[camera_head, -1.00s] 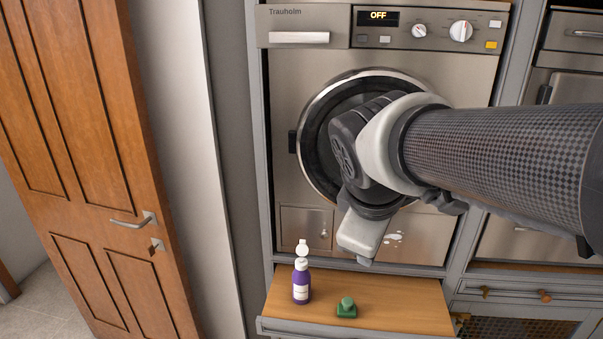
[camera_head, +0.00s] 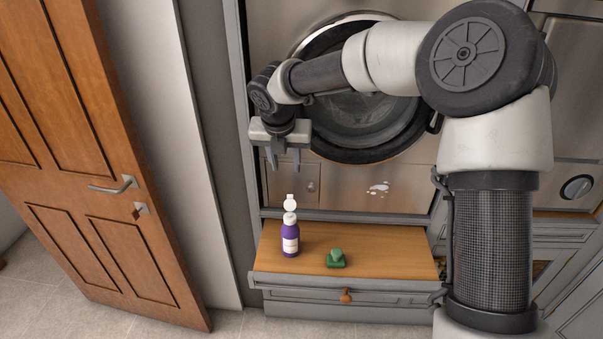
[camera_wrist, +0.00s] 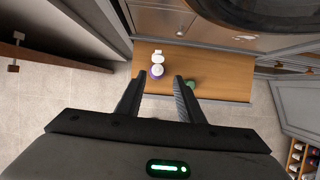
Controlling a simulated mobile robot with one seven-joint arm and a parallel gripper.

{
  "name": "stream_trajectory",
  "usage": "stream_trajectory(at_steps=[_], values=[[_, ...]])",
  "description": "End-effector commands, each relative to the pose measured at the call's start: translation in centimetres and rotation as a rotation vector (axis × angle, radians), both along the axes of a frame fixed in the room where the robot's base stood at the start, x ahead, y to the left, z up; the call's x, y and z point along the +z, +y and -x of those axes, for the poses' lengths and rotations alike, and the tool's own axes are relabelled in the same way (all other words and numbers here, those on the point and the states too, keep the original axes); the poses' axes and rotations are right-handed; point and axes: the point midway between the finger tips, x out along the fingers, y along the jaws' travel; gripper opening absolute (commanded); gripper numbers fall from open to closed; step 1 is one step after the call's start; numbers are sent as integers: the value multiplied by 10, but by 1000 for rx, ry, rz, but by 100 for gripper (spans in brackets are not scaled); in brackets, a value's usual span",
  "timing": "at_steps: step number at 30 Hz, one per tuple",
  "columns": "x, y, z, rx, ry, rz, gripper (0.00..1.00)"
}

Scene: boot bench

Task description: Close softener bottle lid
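The softener bottle (camera_head: 290,239) is purple with a white label and stands upright on the wooden bench top, left of its middle. Its white lid (camera_head: 290,202) stands up open above the white neck. In the wrist view the lid (camera_wrist: 158,53) and the bottle (camera_wrist: 157,71) show from above, between and beyond the fingers, nearer the left one. My gripper (camera_head: 284,165) points down above the bottle and slightly to its left in the head view. Its fingers (camera_wrist: 155,85) are apart with nothing between them, clear of the bottle.
A green object with a knob (camera_head: 336,258) stands on the bench top (camera_head: 390,255), right of the bottle. The washing machine's round door (camera_head: 365,130) is behind my arm. A wooden door (camera_head: 75,150) stands at left. The bench top's right part is clear.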

Motion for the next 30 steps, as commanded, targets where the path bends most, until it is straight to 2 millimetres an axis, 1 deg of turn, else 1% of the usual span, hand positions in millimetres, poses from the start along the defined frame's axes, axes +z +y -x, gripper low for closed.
stream_trajectory(at_steps=[1,3,8,11,24,30], values=[[-4,3,-8,46,11,-3,34],[-8,5,-15,96,15,1,34],[-18,6,-22,135,19,4,34],[-30,6,-26,134,19,5,34],[-118,9,-61,133,21,3,34],[-151,8,-75,131,21,5,34]])
